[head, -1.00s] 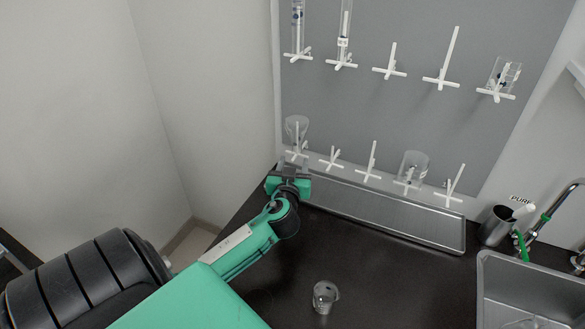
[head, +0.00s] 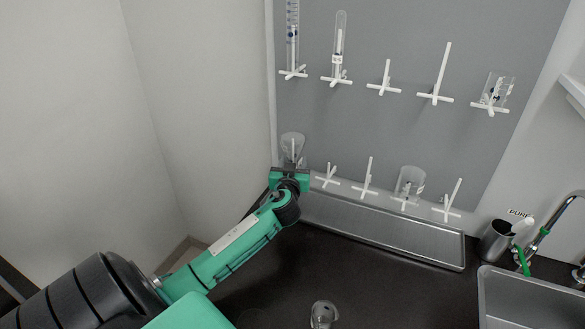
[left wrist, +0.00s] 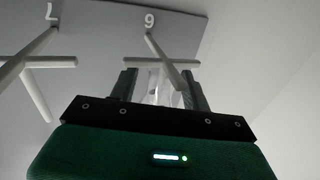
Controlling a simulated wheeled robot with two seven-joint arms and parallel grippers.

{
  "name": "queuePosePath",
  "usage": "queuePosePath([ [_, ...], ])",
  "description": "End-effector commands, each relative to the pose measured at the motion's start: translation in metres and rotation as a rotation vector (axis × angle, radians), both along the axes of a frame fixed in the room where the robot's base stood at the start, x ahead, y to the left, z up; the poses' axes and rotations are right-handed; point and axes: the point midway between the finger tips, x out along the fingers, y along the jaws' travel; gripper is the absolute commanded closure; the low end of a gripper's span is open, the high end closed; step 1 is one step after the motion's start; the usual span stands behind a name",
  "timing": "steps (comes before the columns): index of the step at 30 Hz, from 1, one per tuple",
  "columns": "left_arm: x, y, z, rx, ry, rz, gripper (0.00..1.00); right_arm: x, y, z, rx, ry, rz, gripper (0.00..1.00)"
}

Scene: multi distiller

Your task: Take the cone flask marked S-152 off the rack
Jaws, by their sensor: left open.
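A clear cone flask (head: 292,140) hangs upside down, wide base up, on the far-left peg of the rack's lower row. Its marking is too small to read, so I cannot tell if it is S-152. My left gripper (head: 290,168) is open just below and in front of this flask, overlapping its lower part in the head view. In the left wrist view the two fingers of the gripper (left wrist: 160,88) stand apart, with clear glass (left wrist: 154,95) and a white peg (left wrist: 162,60) showing between them. Contact cannot be told. My right gripper is not in view.
The grey rack board (head: 400,130) carries a beaker (head: 410,181) on the lower row, and tubes (head: 339,45) and another vessel (head: 497,88) above. Empty pegs (head: 327,176) stand beside the flask. A metal tray (head: 400,230) lies below. A glass vessel (head: 323,315) stands on the dark counter.

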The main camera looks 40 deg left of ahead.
Motion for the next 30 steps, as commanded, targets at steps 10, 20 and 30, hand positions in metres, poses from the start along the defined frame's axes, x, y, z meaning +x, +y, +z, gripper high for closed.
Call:
queuePosePath([
  [10,0.0,0.0,0.0,0.0,0.0,0.0,0.76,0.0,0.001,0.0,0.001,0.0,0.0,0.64],
  [20,0.0,0.0,0.011,-0.001,-0.001,0.0,1.0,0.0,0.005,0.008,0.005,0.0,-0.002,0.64],
  [30,0.0,0.0,0.046,-0.001,-0.002,0.0,1.0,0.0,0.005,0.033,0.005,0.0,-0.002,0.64],
])
